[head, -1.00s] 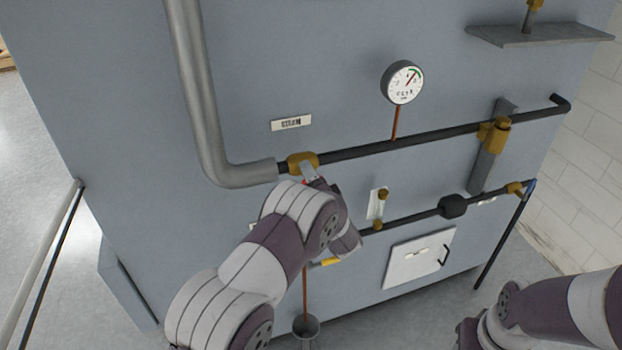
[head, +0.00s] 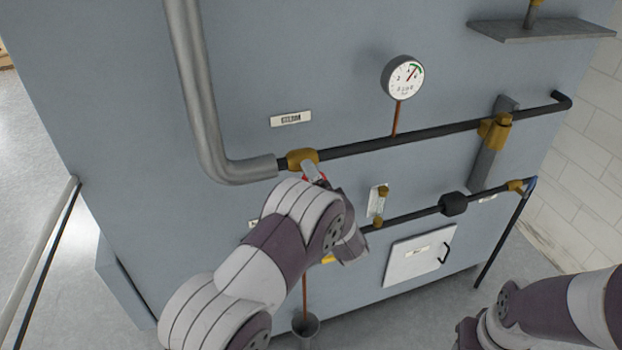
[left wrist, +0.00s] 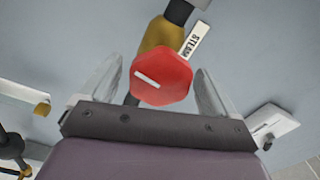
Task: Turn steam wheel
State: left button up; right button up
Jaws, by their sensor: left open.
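The steam wheel is a red, many-sided knob with a white bar mark. It fills the middle of the left wrist view (left wrist: 161,76), and only a red sliver of it shows in the head view (head: 314,179). It sits on a brass valve (head: 302,159) in the upper pipe, below the STEAM label (head: 291,119). My left gripper (left wrist: 160,85) is open, with one finger on each side of the wheel and visible gaps between. In the head view my left wrist hides most of the wheel. My right arm shows at the lower right; its gripper is out of view.
A round gauge (head: 402,77) stands above the dark upper pipe (head: 400,143). A lower pipe (head: 410,215) with brass fittings runs beneath it, above a white hatch (head: 420,257). A thick grey pipe (head: 203,100) comes down at the left. A funnel (head: 306,325) stands below.

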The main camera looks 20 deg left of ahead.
pick_arm(q)
jog(key=b+v, duration=0.2)
jog(key=v, duration=0.8)
jog(key=shift+b, duration=0.4)
